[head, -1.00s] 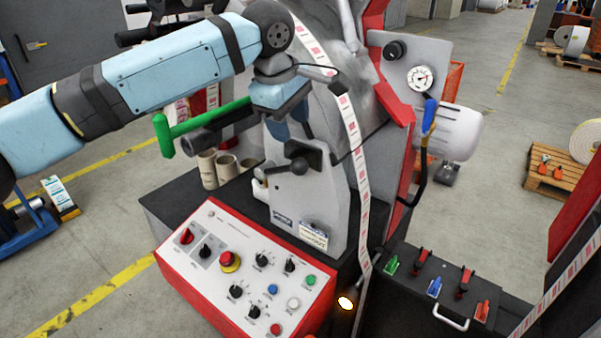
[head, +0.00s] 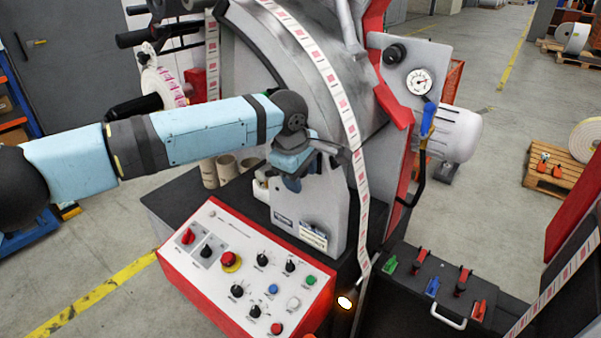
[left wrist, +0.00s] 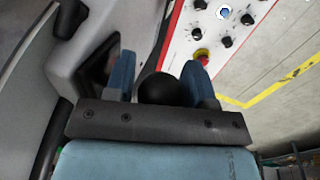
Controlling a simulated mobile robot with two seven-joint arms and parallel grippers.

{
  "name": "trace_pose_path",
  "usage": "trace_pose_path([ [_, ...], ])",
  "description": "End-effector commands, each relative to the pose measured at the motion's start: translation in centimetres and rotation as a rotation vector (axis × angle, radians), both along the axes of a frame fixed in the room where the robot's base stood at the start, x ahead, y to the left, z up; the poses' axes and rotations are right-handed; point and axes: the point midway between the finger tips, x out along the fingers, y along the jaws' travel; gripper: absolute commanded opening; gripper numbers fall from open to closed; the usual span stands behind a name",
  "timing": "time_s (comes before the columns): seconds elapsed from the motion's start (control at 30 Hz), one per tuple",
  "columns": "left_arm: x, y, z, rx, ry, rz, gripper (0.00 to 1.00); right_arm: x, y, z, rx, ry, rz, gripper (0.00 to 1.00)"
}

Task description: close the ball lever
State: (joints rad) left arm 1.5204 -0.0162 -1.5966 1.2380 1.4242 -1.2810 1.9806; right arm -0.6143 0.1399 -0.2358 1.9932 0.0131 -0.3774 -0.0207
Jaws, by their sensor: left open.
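The ball lever's black ball (left wrist: 165,88) shows in the left wrist view between the two blue fingers of my left gripper (left wrist: 161,72). The gripper is open, with one finger on each side of the ball; I cannot tell whether either finger touches it. In the head view my left gripper (head: 291,182) is in front of the grey machine housing, above the control panel, and hides most of the lever. My right gripper is not in view.
The red-rimmed control panel (head: 213,256) with knobs and buttons lies just below the gripper. A printed label web (head: 352,140) runs down to the right of it. A pressure gauge (head: 419,82) and a blue-handled valve (head: 428,118) stand further right.

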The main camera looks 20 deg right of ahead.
Motion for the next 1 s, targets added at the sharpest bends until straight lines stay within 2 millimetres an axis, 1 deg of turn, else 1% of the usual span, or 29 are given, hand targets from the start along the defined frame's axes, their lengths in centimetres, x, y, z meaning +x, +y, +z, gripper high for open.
trace_pose_path([
  [0.23,0.0,0.0,-0.1,0.0,0.0,0.0,0.5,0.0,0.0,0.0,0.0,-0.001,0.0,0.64],
  [0.27,0.0,0.0,-0.1,0.0,0.0,0.0,0.43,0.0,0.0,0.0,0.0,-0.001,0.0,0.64],
  [0.3,0.0,0.0,-0.1,0.0,0.0,0.0,0.34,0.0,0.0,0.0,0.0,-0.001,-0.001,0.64],
  [0.37,0.0,0.0,-0.1,0.0,0.0,0.0,0.2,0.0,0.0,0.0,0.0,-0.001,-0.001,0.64],
  [0.4,0.0,0.0,-0.1,0.0,0.0,0.0,0.1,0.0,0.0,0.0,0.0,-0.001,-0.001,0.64],
  [0.43,0.0,0.0,-0.1,0.0,0.0,0.0,0.04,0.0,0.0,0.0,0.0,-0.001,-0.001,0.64],
  [0.47,0.0,0.0,-0.1,0.0,0.0,0.0,0.0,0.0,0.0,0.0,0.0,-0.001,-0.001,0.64],
  [0.73,-0.2,-0.1,-0.5,0.021,-0.025,-0.001,0.0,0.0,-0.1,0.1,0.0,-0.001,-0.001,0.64],
  [1.0,-0.7,-0.5,-2.2,0.111,-0.139,-0.001,0.0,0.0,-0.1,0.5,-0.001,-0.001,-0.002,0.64],
])
